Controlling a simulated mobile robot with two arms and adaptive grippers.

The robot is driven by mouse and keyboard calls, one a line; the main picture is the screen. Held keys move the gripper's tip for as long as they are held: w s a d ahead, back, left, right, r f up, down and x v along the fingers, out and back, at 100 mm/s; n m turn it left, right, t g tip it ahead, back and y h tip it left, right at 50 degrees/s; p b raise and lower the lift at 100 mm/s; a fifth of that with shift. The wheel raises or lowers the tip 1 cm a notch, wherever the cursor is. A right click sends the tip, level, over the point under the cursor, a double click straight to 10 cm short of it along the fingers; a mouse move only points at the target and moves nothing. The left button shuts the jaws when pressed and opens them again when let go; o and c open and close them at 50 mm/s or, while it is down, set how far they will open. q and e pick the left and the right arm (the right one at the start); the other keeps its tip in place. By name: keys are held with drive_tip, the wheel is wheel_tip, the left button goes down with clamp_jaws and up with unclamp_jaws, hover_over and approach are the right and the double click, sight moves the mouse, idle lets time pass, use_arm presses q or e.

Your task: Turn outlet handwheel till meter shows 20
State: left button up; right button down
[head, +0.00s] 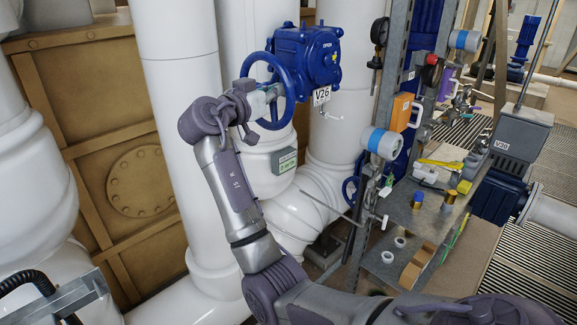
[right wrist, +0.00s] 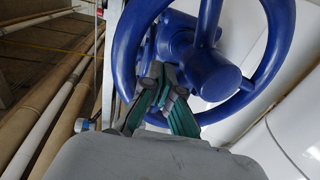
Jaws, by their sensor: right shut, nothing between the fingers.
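A blue handwheel (head: 289,108) stands on the blue valve body (head: 318,55), which carries a V26 tag. In the right wrist view the handwheel (right wrist: 124,50) shows close up, with its hub and spokes. My right gripper (head: 268,92) is at the wheel's near side, seen partly against the rim. In the right wrist view its green-padded fingers (right wrist: 167,92) are shut and empty, in front of the hub and lower rim; contact cannot be told. A grey box with a green panel (head: 284,160) sits on the white pipe below; its reading is too small. My left gripper is out of view.
A metal shelf (head: 405,222) at right holds small loose parts. A round white-and-blue instrument (head: 386,144) hangs on its post. Large white pipes (head: 180,80) stand left of the wheel.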

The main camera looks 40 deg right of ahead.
sight(264, 87)
drive_tip(key=shift+w+r, duration=0.45)
drive_tip(key=shift+r, duration=0.35)
drive_tip(key=shift+w+a+r+p, duration=0.1)
drive_tip(key=shift+w+r+p, duration=0.4)
drive_tip(key=shift+w, duration=0.15)
drive_tip(key=shift+w+a+r, duration=0.1)
drive_tip(key=shift+w+r, duration=0.2)
drive_tip(key=shift+w, duration=0.5)
